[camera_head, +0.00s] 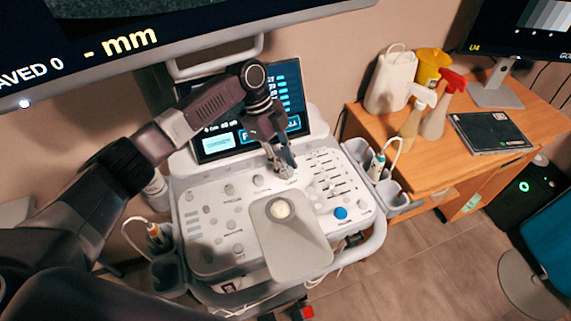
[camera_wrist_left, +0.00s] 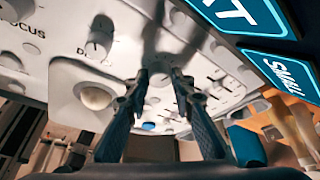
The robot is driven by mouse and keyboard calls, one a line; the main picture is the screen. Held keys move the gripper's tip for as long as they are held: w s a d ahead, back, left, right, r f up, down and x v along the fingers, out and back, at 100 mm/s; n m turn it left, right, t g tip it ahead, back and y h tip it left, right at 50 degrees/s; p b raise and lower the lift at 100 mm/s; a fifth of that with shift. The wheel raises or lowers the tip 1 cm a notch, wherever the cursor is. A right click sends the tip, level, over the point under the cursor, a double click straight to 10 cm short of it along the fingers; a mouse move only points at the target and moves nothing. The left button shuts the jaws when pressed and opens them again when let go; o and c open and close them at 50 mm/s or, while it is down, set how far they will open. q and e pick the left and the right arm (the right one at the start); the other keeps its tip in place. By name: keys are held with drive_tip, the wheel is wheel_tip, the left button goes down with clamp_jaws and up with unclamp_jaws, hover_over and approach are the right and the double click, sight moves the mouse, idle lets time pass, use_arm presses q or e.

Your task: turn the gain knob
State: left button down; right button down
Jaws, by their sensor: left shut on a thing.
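The ultrasound console's control panel (camera_head: 205,215) is pale grey with several knobs and sliders. My left gripper (camera_head: 284,172) points down at the panel's upper middle, just below the screen. Its fingers are shut on a small knob at the panel, which I take to be the gain knob. In the wrist view the left gripper (camera_wrist_left: 159,76) has a fingertip on each side of the pale knob (camera_wrist_left: 159,79). The fingers mostly hide it in the head view, and I cannot read its label or its turn angle. My right gripper is not in view.
A white trackball (camera_head: 279,209) and a blue button (camera_head: 340,213) lie in front of the gripper. Sliders (camera_head: 330,172) are to its right. The console screen (camera_head: 225,140) stands close behind. Probes sit in side holders. A wooden desk (camera_head: 430,165) with spray bottles stands at right.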

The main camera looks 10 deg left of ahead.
use_arm(q)
drive_tip(key=c, duration=1.7)
unclamp_jaws()
drive_tip(key=shift+o, duration=0.2)
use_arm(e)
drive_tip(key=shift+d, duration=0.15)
use_arm(q)
drive_tip(key=shift+r, duration=0.15)
drive_tip(key=v, duration=1.1)
drive_tip(key=shift+r, duration=0.4)
drive_tip(key=shift+a, duration=0.1)
